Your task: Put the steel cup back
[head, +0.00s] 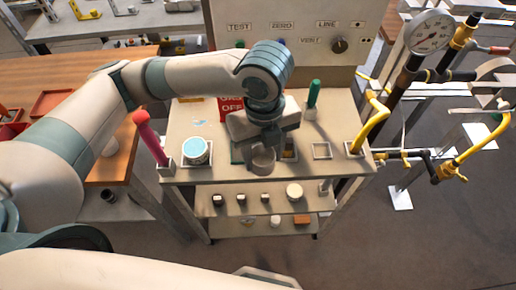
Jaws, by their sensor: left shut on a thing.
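The small steel cup (263,160) is a short grey cylinder at the front of the cream bench top (183,118). My left gripper (262,147) points down over the bench, shut on the cup. The gripper hides the cup's upper part, and I cannot tell whether the cup touches the bench. An empty square outline (322,151) lies to the right of the cup. A brownish square (291,154) lies between them, partly hidden by the gripper. My right gripper is not in view.
A white pot with a blue top (196,150) and a pink-red handle (150,138) stand at the left. A green-handled tool (314,95) stands behind right. Yellow pipes (372,122) and a gauge (431,32) rise at the right. A control panel (300,32) closes the back.

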